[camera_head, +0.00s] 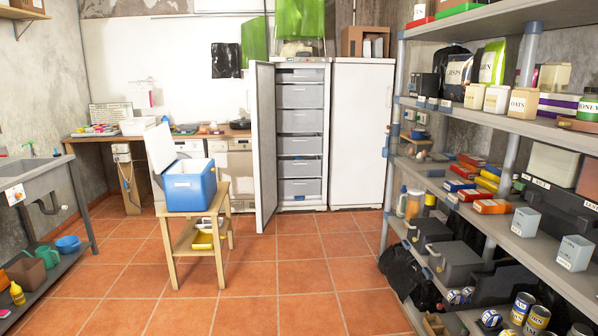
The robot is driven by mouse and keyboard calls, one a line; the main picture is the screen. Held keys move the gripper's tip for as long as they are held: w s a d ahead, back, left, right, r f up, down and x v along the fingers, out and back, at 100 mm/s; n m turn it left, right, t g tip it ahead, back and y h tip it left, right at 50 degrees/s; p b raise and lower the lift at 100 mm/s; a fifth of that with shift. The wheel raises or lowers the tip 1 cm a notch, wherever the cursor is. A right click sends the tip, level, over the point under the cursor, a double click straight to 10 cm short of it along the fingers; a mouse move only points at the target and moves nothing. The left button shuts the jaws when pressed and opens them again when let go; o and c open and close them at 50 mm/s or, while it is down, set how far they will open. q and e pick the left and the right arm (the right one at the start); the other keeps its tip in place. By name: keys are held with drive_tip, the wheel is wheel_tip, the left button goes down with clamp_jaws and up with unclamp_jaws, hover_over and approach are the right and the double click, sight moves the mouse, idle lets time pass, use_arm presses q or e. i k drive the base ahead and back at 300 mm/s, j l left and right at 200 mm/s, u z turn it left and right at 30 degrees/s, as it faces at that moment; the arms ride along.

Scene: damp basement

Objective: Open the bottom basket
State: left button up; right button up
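A tall white freezer (326,150) stands against the back wall with its left door (265,145) swung open toward me. Inside is a column of several pale translucent baskets. The bottom basket (299,189) sits at the base of the column, just above the floor, and looks pushed in flush with those above it. The freezer's right door (358,135) is shut. Neither of my grippers shows in the head view.
A blue cooler (189,188) with its white lid raised stands on a wooden stand (186,268) left of the freezer. A loaded shelf rack (470,195) fills the right side. A sink (30,175) is at left. Tiled floor (290,265) before the freezer is clear.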

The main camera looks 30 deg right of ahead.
sight(294, 169)
drive_tip(key=i+l+z, duration=0.3)
drive_tip(key=i+l, duration=0.2)
drive_tip(key=i+l+z, duration=0.3)
drive_tip(key=i, duration=0.45)
drive_tip(key=i+l+z, duration=0.3)
drive_tip(key=i, duration=0.35)
drive_tip(key=i+z, duration=0.3)
drive_tip(key=i, duration=2.65)
